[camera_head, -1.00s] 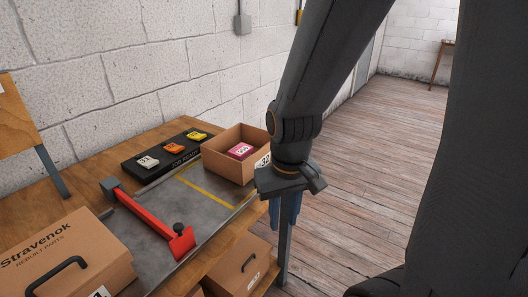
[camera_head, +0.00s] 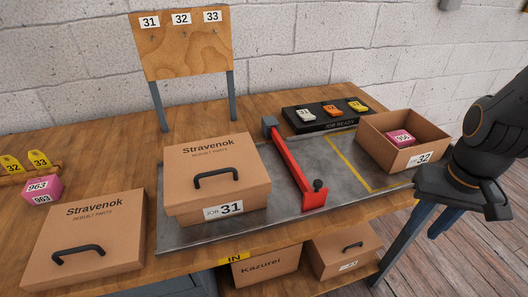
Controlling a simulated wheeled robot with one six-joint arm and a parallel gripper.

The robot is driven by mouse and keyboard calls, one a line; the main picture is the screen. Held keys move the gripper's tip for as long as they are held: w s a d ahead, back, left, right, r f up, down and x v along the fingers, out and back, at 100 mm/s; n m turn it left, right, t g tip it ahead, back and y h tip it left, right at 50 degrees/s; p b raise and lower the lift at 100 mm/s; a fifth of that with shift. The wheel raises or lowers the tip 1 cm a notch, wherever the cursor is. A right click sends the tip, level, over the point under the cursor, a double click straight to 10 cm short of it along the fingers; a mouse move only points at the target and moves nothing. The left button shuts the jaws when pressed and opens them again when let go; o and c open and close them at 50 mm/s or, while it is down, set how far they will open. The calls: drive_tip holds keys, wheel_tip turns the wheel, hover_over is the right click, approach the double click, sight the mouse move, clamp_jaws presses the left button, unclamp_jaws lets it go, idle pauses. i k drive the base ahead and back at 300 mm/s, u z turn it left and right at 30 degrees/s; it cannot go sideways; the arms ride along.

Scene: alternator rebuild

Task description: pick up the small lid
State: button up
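A brown cardboard lid (camera_head: 217,164) marked Stravenok, with a black handle, sits on the box labelled JOB 31 (camera_head: 184,218) on the metal plate. A second brown Stravenok piece (camera_head: 112,223), also with a black handle, lies on the table at the left; I cannot tell if it is a loose lid or a closed box. Another handled brown lid (camera_head: 336,242) shows on a box on the lower shelf. Which one is the small lid is not clear. My gripper (camera_head: 447,222) hangs at the right, beyond the table edge, away from all of them; its finger gap is not clear.
An open box marked 32 (camera_head: 428,142) holds a pink block (camera_head: 400,137). A red bar (camera_head: 291,170) with a dark knob crosses the plate (camera_head: 345,205). A black tray (camera_head: 300,122) holds coloured tags. A numbered board (camera_head: 183,58) stands behind.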

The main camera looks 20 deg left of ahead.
sight(91, 239)
drive_tip(key=u, duration=3.15)
drive_tip(key=k, duration=0.8)
drive_tip(key=z, duration=1.15)
drive_tip(key=i, duration=0.5)
drive_tip(key=z, duration=0.05)
